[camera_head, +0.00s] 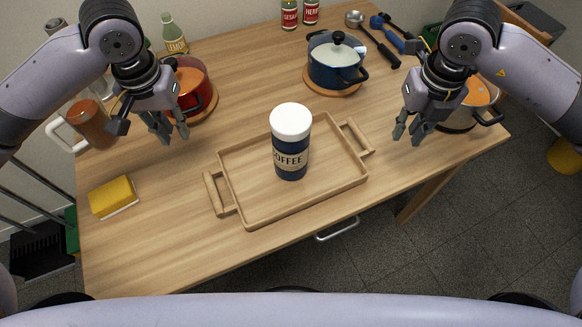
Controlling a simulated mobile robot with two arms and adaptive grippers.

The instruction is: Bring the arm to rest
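My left gripper (168,136) hangs above the table, left of the wooden tray, with its fingers apart and nothing between them. My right gripper (408,136) hangs right of the tray, fingers apart and empty. Both grippers are clear of the tray handles. The wooden tray (240,207) lies on the wooden table (160,230). A dark blue coffee canister (290,150) with a white lid stands upright on it.
A red pot (190,85) is behind my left gripper, and a blue lidded pot (335,62) stands behind the tray. Another pot (465,112) is partly behind my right arm. A glass pitcher (90,125) and yellow sponge (113,196) are on the left. The front table area is clear.

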